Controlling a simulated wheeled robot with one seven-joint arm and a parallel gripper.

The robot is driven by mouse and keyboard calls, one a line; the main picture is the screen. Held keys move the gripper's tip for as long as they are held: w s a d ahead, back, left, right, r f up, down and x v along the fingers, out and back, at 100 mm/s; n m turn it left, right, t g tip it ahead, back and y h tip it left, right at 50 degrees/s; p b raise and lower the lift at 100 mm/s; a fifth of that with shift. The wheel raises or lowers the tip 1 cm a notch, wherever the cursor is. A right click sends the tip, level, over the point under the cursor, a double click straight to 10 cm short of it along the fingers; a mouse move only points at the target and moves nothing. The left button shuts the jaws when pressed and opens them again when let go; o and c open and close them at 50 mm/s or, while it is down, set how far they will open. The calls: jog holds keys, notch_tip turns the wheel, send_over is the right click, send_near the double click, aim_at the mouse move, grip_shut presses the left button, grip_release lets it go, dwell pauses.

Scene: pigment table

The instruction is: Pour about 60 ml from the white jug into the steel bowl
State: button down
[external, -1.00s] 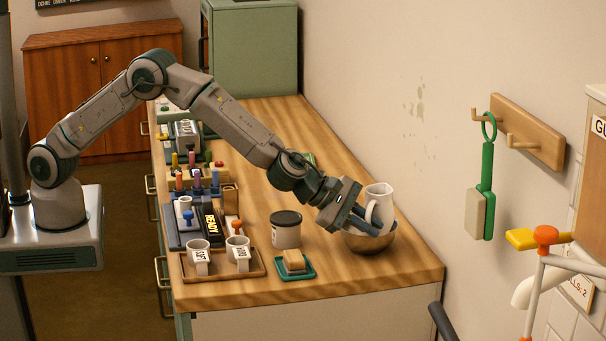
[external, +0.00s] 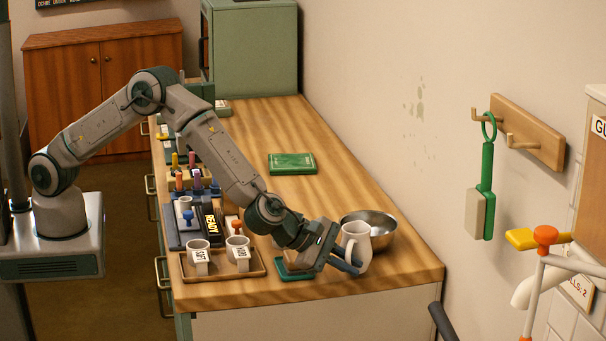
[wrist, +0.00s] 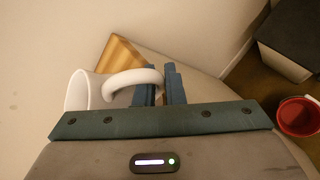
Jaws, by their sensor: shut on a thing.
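The white jug (external: 357,247) is upright near the front right of the wooden table, in front of the steel bowl (external: 375,219). My gripper (external: 346,266) is shut on the jug's handle, which faces left toward my arm. In the wrist view the white jug (wrist: 82,92) is at the left, its handle running between the blue fingers of my gripper (wrist: 160,88). I cannot tell whether the jug touches the tabletop. The bowl's inside shows as plain grey; any liquid in it or in the jug cannot be made out.
A wooden tray (external: 225,273) with two labelled white cups stands left of my gripper. A green dish (external: 290,272) is partly hidden by my gripper. A green book (external: 292,163) lies farther back. The wall runs along the right, and the table's front edge is close.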

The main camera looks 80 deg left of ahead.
jog(key=shift+w+a+r+n+g+h, duration=0.2)
jog(key=shift+a+r+n+h, duration=0.1)
jog(key=shift+r, duration=0.15)
jog(key=shift+w+a+r+n+g+h, duration=0.1)
jog(key=shift+a+r+n+g+h, duration=0.15)
jog(key=shift+r, duration=0.2)
jog(key=w+a+r+n+g+h+p, duration=0.1)
jog(key=a+r+n+h, duration=0.1)
jog(key=r, duration=0.2)
jog(key=w+a+r+n+g+h+p, duration=0.1)
jog(key=a+r+n+h+p, duration=0.1)
jog(key=r, duration=0.3)
jog(key=shift+w+a+r+g+h+p, duration=0.2)
jog(key=shift+w+a+g+h+p, duration=0.15)
jog(key=shift+h, duration=0.5)
jog(key=shift+w+a+f+n+g+h+b, duration=0.1)
jog(key=shift+w+a+n+g+h+b, duration=0.15)
jog(key=shift+a+n+h+b, duration=0.25)
jog(key=shift+w+a+n+g+h+b, duration=0.2)
jog(key=shift+a+n+h+b, duration=0.1)
jog(key=shift+n+h, duration=0.3)
dwell(1.0)
jog(key=shift+w+a+r+n+h+p, duration=0.2)
jog(key=shift+w+a+p, duration=0.05)
jog(key=shift+a+p, duration=0.2)
jog(key=shift+w+a+r+n+h+p, duration=0.15)
jog(key=shift+w+a+r+h+p, duration=0.1)
jog(key=shift+a+p, duration=0.15)
dwell(0.5)
